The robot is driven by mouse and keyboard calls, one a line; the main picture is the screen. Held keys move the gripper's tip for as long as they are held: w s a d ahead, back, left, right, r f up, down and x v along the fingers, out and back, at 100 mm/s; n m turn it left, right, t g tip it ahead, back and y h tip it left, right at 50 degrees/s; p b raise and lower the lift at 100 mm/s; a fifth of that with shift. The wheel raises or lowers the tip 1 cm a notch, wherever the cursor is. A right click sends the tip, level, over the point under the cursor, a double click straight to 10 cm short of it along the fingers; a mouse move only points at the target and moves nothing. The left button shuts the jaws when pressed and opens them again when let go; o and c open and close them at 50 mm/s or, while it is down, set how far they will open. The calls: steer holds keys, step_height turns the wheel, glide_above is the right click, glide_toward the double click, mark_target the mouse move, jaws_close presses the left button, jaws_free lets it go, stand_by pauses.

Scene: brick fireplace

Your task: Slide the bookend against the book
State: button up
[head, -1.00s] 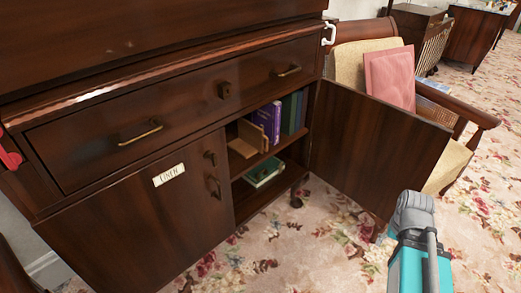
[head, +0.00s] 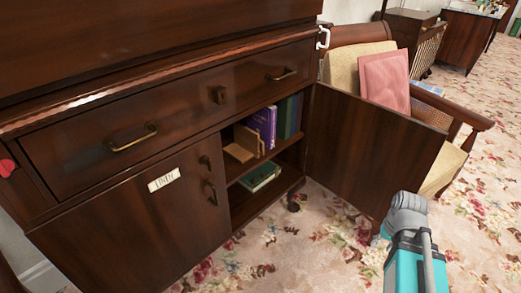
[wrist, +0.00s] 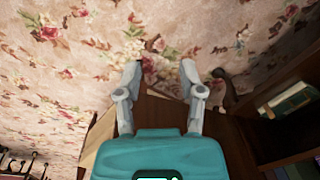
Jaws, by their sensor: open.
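The wooden bookend (head: 243,143), a light brown L shape, stands on the upper shelf inside the open cabinet. The purple book (head: 264,121) stands upright just to its right; I cannot tell whether they touch. My gripper (wrist: 160,78) shows in the wrist view with its two grey fingers spread apart and nothing between them. The flowered carpet and the open cabinet door are beyond the fingers. My gripper's fingers do not show in the head view; only a grey and teal part of my arm does, outside the cabinet.
Dark books (head: 289,116) stand right of the purple book. Books (head: 260,176) lie flat on the lower shelf. The cabinet door (head: 365,150) hangs open on the right, with an armchair (head: 446,170) behind it. Flowered carpet (head: 320,235) is clear in front.

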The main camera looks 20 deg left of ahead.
steer(key=w+a+n+y+b, duration=0.2)
steer(key=w+a+n+y, duration=0.25)
steer(key=a, duration=0.45)
steer(key=n+t+y+b, duration=0.3)
steer(key=n+y+b, duration=0.3)
steer(key=n+y, duration=0.55)
glide_toward(263, 146)
steer(key=d, duration=0.1)
steer(key=d+f+m, duration=0.1)
steer(key=d, duration=0.1)
steer(key=shift+s+d+y, duration=0.1)
steer(key=shift+d+y, duration=0.15)
steer(key=shift+y, duration=0.15)
steer(key=shift+a, duration=0.1)
steer(key=w+a, duration=0.1)
steer(key=a, duration=0.8)
steer(key=w+a, duration=0.1)
steer(key=a, duration=0.3)
steer(key=shift+w+a, duration=0.15)
steer(key=shift+w, duration=0.15)
steer(key=shift+c, duration=0.3)
jaws_close()
